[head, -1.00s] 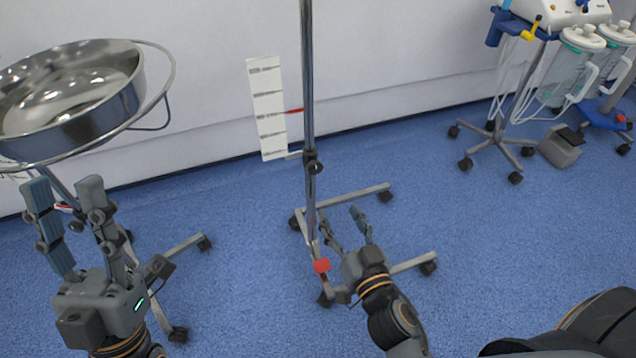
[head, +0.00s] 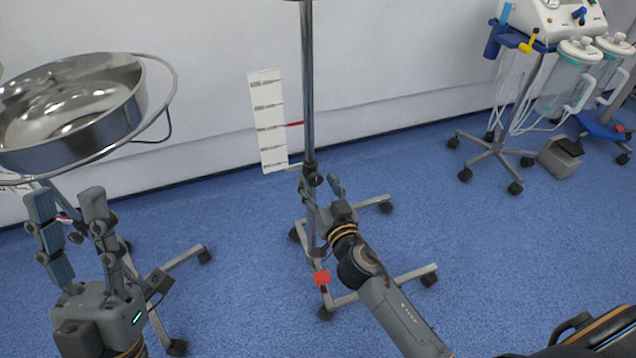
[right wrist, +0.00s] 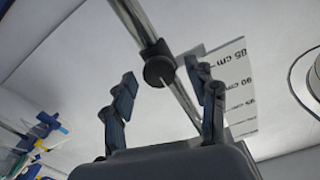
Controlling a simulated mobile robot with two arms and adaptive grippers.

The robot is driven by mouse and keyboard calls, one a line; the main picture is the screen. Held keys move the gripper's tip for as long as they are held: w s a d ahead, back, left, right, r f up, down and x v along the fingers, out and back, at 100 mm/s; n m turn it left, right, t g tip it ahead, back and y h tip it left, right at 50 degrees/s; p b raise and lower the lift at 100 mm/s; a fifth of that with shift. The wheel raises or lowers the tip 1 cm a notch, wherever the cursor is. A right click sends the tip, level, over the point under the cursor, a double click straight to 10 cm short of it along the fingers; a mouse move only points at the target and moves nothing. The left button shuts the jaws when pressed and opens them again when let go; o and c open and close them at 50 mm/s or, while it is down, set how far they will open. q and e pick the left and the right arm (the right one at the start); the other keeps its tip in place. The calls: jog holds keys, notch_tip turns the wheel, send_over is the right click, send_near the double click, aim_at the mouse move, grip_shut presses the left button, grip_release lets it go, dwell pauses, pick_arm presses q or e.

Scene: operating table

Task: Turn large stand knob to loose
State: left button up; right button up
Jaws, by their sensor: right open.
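The black stand knob (head: 315,179) sits on the upright metal pole (head: 307,90) of a wheeled stand. In the right wrist view the round knob (right wrist: 160,70) shows ahead of my palm, between the two spread fingers, with a gap on each side. My right gripper (head: 319,183) is open and empty, right at the pole by the knob. In the head view its fingers partly cover the clamp area. The knob's turn position cannot be told. My left gripper (head: 67,204) is open and empty, below the steel basin and away from the pole.
A white scale strip (head: 267,120) with cm marks hangs left of the pole. A steel basin (head: 70,149) on a ring stand is at the left. A suction cart (head: 545,30) stands at the far right.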

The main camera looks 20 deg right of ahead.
jog(key=shift+w, duration=0.15)
jog(key=shift+c, duration=0.5)
jog(key=c, duration=1.1)
jog(key=shift+o, duration=0.2)
